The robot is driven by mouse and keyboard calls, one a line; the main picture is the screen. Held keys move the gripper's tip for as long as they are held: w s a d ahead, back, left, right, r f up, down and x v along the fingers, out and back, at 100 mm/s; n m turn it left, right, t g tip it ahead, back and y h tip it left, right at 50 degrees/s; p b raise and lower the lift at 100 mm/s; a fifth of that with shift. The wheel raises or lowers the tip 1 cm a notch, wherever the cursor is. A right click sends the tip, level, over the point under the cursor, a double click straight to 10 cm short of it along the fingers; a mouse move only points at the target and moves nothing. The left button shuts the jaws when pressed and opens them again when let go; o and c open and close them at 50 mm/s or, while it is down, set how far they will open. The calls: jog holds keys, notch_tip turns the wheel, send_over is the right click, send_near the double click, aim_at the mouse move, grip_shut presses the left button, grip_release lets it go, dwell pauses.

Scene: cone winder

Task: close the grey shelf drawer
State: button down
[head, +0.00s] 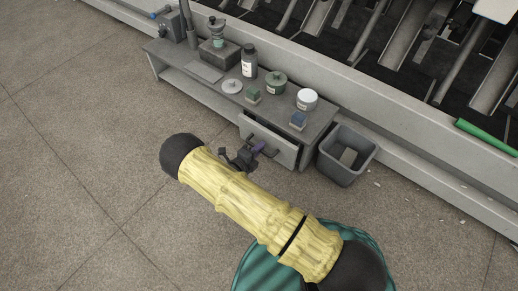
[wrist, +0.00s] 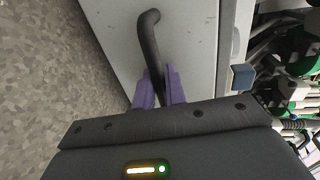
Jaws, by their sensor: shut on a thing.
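The grey shelf drawer (head: 284,151) is at the right end of the low grey shelf (head: 325,118). Its front stands out from the shelf, so it is partly open. Its dark curved handle shows in the wrist view (wrist: 150,45), running down between my purple fingers. My gripper (head: 258,149) is at the drawer front, and its fingers (wrist: 158,88) are shut on the handle. The drawer front (wrist: 190,40) fills the middle of the wrist view. The drawer's inside is mostly hidden in the head view.
A grey bin (head: 346,154) stands just right of the drawer. Bottles, jars and small blocks stand on the shelf top, including a dark bottle (head: 249,62) and a white-lidded jar (head: 307,99). Machinery runs behind the shelf. The tiled floor (head: 80,130) at left is clear.

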aim_at(265, 141)
jog(key=shift+r+p+x, duration=0.2)
jog(key=shift+p+x, duration=0.15)
jog(key=shift+x, duration=0.65)
jog(key=shift+r+p+x, duration=0.2)
jog(key=shift+p+x, duration=0.1)
jog(key=shift+x, duration=0.7)
jog(key=c, duration=1.5)
grip_release()
jog(key=shift+w+d, duration=0.1)
jog(key=shift+d, duration=0.05)
jog(key=shift+c, duration=0.2)
jog(key=shift+w, duration=0.1)
jog(key=p+v, duration=0.8)
jog(key=v, duration=0.9)
jog(key=shift+s, duration=0.3)
